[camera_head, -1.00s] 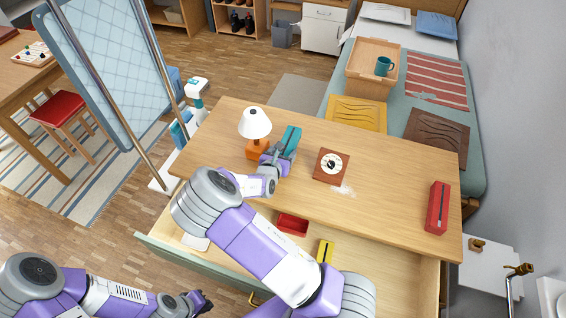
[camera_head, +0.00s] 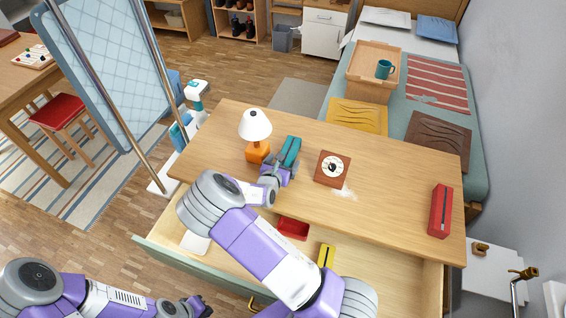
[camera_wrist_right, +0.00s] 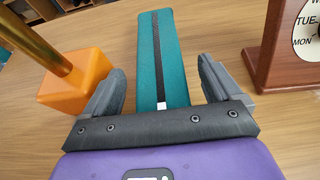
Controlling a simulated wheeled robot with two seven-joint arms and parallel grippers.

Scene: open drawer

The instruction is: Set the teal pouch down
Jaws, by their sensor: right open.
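The teal pouch (camera_head: 291,150) lies on the desk (camera_head: 400,185) between the lamp and the clock. In the right wrist view the pouch (camera_wrist_right: 163,55) shows a dark zip strip down its middle and runs away from me between the fingers. My right gripper (camera_head: 284,165) is at its near end. In the wrist view the right fingers (camera_wrist_right: 160,88) are spread, with a gap on each side of the pouch. My left gripper (camera_head: 197,306) is low at the bottom left, far from the pouch; its jaw opening is too small to judge.
The lamp (camera_head: 256,128) with an orange base stands close left of the pouch. The clock (camera_head: 332,168) stands close right. The open drawer (camera_head: 390,278) below holds a red tray (camera_head: 293,228) and a yellow item (camera_head: 326,256).

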